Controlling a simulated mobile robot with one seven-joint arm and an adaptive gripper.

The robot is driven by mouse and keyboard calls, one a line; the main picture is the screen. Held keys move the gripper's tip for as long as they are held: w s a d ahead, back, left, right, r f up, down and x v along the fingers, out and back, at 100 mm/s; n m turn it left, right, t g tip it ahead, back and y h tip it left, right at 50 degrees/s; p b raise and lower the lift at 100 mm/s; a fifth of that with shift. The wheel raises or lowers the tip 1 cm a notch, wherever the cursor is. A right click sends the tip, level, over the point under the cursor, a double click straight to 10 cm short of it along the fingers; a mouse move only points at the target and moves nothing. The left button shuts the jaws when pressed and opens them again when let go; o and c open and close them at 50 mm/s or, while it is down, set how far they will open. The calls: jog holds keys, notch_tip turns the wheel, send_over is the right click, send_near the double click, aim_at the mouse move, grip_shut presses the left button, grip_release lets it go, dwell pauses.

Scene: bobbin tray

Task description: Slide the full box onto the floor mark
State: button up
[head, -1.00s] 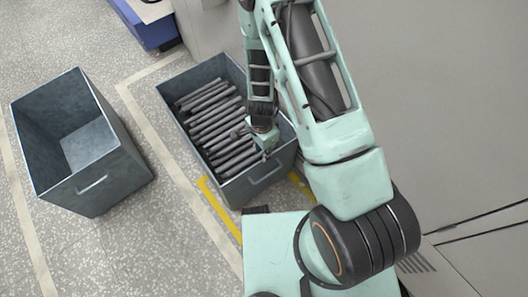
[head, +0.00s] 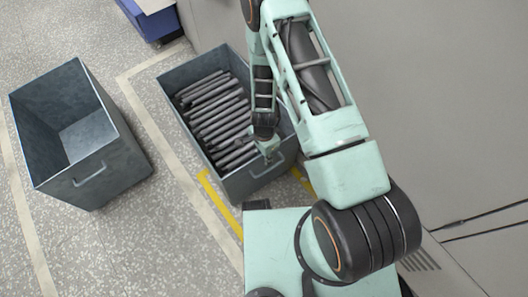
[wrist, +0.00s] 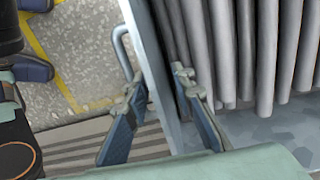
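The full box (head: 214,153), an open grey bin holding rows of dark grey rods (head: 213,112), stands on the floor left of my arm. Yellow floor mark lines (head: 221,204) show beside its near end; one also shows in the wrist view (wrist: 48,62). My gripper (head: 268,155) is at the box's near wall. In the wrist view my gripper (wrist: 160,80) is open, its two fingers straddling the wall's rim (wrist: 152,70). The left finger is outside beside the handle (wrist: 121,50), the right inside near the rods. I cannot tell whether either finger touches the wall.
An empty grey box (head: 100,165) stands to the left, with a strip of speckled floor between the boxes. Pale tape lines (head: 150,112) run along the floor. A large grey cabinet or wall (head: 440,100) fills the right. A blue object (head: 150,25) stands at the back.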

jog(key=shift+f, duration=0.6)
jog(key=shift+c, duration=0.6)
grip_shut()
